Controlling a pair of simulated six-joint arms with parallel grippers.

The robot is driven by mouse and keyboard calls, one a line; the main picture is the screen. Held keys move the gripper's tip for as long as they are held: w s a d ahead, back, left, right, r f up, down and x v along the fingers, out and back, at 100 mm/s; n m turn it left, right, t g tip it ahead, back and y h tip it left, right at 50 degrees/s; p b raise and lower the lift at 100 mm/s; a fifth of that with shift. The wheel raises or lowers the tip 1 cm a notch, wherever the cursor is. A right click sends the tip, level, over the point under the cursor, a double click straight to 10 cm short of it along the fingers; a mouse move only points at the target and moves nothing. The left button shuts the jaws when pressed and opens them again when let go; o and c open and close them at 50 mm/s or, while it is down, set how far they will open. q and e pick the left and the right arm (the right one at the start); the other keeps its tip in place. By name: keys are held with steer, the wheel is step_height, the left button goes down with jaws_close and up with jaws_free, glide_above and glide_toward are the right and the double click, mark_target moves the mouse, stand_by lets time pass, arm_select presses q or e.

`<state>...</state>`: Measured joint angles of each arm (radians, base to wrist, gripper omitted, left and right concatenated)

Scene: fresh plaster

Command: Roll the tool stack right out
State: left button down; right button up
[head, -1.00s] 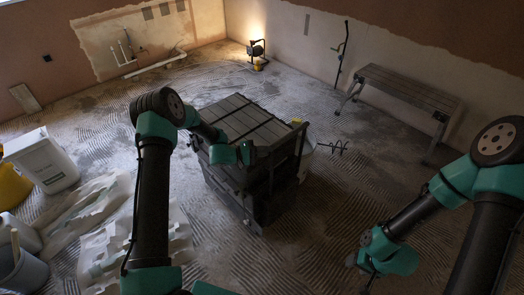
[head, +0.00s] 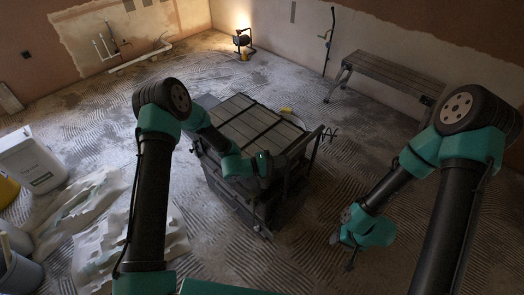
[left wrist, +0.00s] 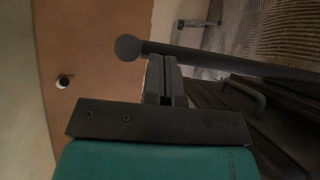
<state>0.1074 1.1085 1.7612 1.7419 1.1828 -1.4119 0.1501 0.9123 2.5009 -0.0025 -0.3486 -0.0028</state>
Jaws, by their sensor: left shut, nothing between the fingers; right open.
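The tool stack (head: 232,192) is a dark stack of boxes with a slatted top, upright on the floor in the middle of the head view. Its pull handle (head: 306,146) stands at the right side. My left gripper (head: 266,164) is at the handle's near end. In the left wrist view its fingers (left wrist: 165,66) are shut and empty, close against the round-ended handle bar (left wrist: 225,60); contact cannot be told. My right gripper (head: 341,252) is open and low over the floor, right of the stack and apart from it.
Crumpled plastic sheeting (head: 95,225), a white jug (head: 33,163) and a bucket (head: 20,275) lie to the left. A work bench (head: 390,77) stands by the back-right wall, and a lit lamp (head: 243,40) in the back corner. Floor right of the stack is open.

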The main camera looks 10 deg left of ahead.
arm_select(q)
steer(key=s+d, duration=0.7)
steer(key=d, duration=0.3)
steer(key=s+d, duration=0.7)
steer(key=d, duration=0.4)
steer(key=shift+s+d+r, duration=0.15)
steer(key=shift+s, duration=0.2)
steer(key=w+v, duration=0.2)
steer(key=v, duration=1.1)
steer(key=shift+a, duration=0.55)
